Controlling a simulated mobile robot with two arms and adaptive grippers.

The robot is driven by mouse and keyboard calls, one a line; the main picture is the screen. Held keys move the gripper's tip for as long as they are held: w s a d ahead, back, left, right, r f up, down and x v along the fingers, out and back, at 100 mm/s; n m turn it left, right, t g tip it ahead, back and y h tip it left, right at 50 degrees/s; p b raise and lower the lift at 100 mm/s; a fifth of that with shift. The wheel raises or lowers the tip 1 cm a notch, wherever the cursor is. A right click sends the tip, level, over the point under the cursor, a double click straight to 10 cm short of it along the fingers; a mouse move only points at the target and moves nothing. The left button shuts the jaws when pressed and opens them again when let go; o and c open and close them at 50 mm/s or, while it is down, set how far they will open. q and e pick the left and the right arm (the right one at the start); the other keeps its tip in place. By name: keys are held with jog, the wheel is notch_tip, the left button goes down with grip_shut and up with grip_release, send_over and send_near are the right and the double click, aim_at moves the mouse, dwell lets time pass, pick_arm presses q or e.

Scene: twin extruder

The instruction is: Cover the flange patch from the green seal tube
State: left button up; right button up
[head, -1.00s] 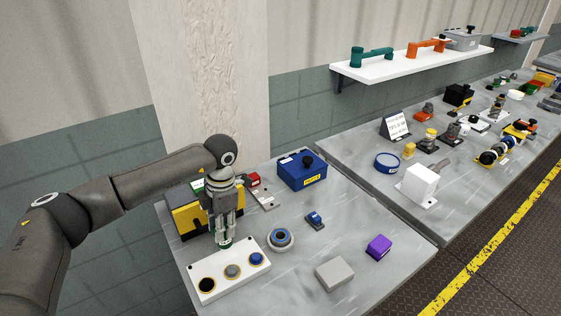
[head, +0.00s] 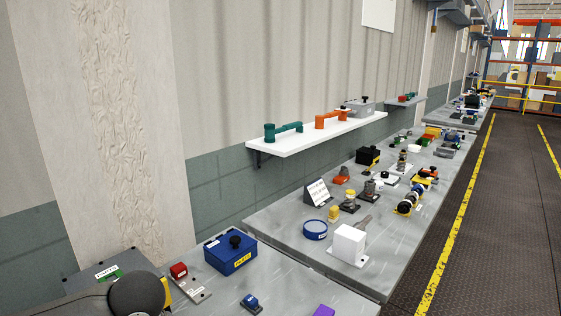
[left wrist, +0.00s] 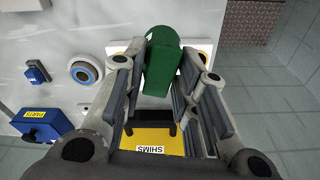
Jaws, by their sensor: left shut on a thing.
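My left gripper (left wrist: 166,72) is shut on a green tube (left wrist: 163,58), seen in the left wrist view. The tube stands out between the fingers, above a white panel (left wrist: 118,46) with round ringed spots, partly hidden behind it. A round grey piece with a blue ring (left wrist: 85,71) lies to the left of the fingers. I cannot tell which surface is the flange patch. In the head view only a dark joint of my left arm shows at the lower left; the gripper is out of frame there. My right gripper is in neither view.
A yellow SHIMS box (left wrist: 150,141) is below the fingers. A blue PARTS box (head: 230,254) and a red-topped piece (head: 190,281) stand on the near table. A white shelf (head: 315,137) holds teal and orange pieces. The far table (head: 285,228) is crowded.

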pick_arm(q)
jog(key=s+m, duration=0.1)
jog(key=m, duration=0.1)
jog(key=s+d+m, duration=0.1)
jog(key=s+m, duration=0.1)
jog(key=s+d+m, duration=0.1)
jog(key=s+m, duration=0.1)
jog(key=m, duration=0.1)
jog(key=shift+r+h+b, duration=0.25)
jog(key=shift+h+b, duration=0.15)
